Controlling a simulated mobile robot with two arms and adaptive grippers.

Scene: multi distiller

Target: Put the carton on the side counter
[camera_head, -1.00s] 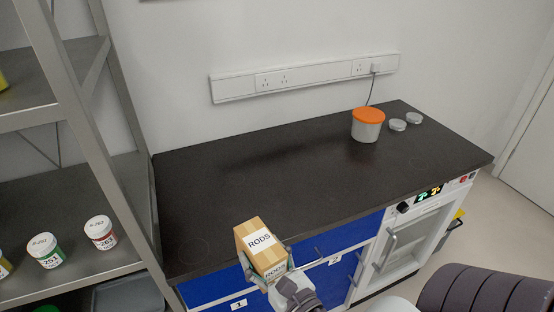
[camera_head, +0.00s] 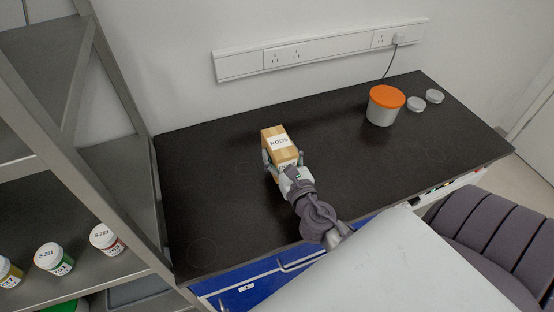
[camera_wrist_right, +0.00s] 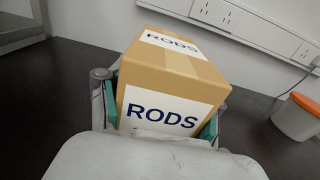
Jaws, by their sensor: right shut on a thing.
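The carton (camera_head: 279,139) is a tan box with white labels reading RODS. It is over the left middle part of the dark side counter (camera_head: 210,205). My right gripper (camera_head: 282,163) is shut on the carton from its near side. In the right wrist view the carton (camera_wrist_right: 172,75) sits between the two fingers, with its labelled face toward me. Whether its bottom touches the counter top is hard to tell. My left gripper is not in view.
A white tub with an orange lid (camera_head: 384,105) and two small silver lids (camera_head: 425,100) stand at the counter's right. A metal shelf (camera_head: 120,262) with several labelled jars is at the left. A socket strip (camera_head: 320,50) runs along the wall. Counter around the carton is clear.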

